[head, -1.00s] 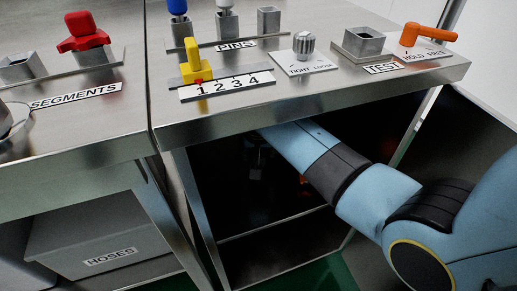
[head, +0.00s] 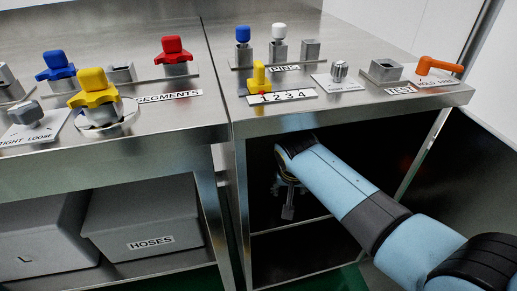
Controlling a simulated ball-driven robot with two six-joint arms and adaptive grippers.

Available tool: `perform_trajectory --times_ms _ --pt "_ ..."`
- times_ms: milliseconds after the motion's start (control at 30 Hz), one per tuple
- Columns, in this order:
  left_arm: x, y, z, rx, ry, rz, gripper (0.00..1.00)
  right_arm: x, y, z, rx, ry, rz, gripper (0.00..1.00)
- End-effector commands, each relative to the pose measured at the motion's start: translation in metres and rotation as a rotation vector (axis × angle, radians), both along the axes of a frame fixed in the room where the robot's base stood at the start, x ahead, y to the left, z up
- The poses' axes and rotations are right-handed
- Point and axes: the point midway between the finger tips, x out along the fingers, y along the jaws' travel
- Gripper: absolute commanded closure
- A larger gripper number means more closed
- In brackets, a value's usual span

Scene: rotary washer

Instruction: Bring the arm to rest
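My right arm comes in from the lower right, and its blue forearm reaches to the front of the right steel bench (head: 330,108). My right gripper (head: 288,208) hangs down below the wrist, under the bench top in the dark open space. It is small and shadowed, so I cannot tell whether its fingers are open or shut. I see nothing held in it. My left arm and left gripper are out of view.
The right bench carries a yellow piece (head: 259,76) at the 1234 scale, blue (head: 243,35) and white (head: 280,31) pins, and an orange handle (head: 438,66). The left bench has a yellow knob (head: 94,88), a blue piece (head: 55,66) and a red piece (head: 173,45). A HOSES bin (head: 145,215) sits below.

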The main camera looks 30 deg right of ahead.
Motion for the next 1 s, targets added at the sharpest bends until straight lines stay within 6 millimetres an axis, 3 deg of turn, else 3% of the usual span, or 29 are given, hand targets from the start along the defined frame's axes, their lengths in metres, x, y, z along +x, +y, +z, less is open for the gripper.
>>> perform_trajectory --times_ms 167,267,367,500,600,800,1000 --pt "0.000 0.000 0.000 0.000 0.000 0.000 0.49 -0.003 0.000 0.000 -0.001 0.002 0.004 0.48" --pt "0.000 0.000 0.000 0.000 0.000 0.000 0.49 -0.020 -0.003 0.004 -0.008 0.016 0.033 0.48" --pt "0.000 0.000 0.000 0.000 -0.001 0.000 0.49 -0.056 -0.006 0.015 -0.022 0.042 0.102 0.48" --pt "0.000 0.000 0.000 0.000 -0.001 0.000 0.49 -0.120 -0.005 0.045 -0.039 0.089 0.245 0.48" --pt "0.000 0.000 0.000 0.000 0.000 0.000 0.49 -0.155 -0.001 0.067 -0.045 0.113 0.335 0.48" --pt "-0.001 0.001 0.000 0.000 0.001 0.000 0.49 -0.205 0.007 0.105 -0.052 0.144 0.474 0.48" --pt "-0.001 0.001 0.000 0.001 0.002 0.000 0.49 -0.241 0.015 0.136 -0.055 0.164 0.582 0.48"
